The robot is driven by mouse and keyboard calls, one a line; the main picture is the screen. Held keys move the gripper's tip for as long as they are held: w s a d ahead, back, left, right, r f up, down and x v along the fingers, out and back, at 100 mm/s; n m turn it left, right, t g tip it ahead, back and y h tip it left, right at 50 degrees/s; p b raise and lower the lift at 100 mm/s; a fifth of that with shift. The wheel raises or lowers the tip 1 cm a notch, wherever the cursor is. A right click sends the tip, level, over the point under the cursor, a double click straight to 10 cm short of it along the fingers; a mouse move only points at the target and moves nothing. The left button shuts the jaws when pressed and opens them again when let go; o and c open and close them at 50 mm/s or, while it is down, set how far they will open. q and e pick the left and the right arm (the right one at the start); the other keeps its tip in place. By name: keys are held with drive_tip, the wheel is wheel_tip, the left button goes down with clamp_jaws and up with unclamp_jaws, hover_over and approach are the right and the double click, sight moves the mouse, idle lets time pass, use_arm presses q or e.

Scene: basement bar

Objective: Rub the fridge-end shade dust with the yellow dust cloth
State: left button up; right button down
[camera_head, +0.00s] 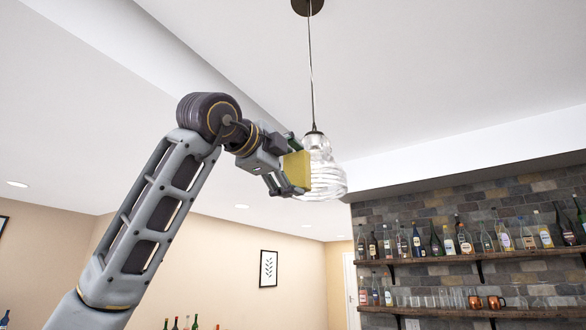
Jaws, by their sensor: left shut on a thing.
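A clear ribbed glass pendant shade (327,178) hangs on a thin cord from the ceiling near the middle of the head view. No dust can be made out on it. My left gripper (287,174) is raised to the shade's left side and is shut on the yellow dust cloth (297,170). The cloth looks like a flat yellow block and overlaps the shade's left edge in the picture. I cannot tell whether it touches the glass. The cloth hides part of the shade and of the fingers. My right gripper is not in view.
Two wooden wall shelves (470,258) with several bottles, glasses and copper mugs (474,302) stand at the right on a stone wall. A ceiling beam (470,165) crosses behind the shade. A framed picture (268,268) hangs on the beige wall. Space below the shade looks clear.

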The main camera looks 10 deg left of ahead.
use_arm(q)
drive_tip(key=shift+w+a, duration=0.1)
drive_tip(key=shift+w+a, duration=0.25)
drive_tip(key=shift+a, duration=0.45)
drive_tip(key=shift+w+a, duration=0.25)
drive_tip(key=shift+a, duration=0.45)
drive_tip(key=shift+s+b, duration=0.2)
drive_tip(key=shift+b, duration=0.1)
drive_tip(key=shift+b+v, duration=1.1)
drive_tip(key=shift+v, duration=1.75)
drive_tip(key=shift+b+v, duration=0.45)
drive_tip(key=shift+v, duration=1.05)
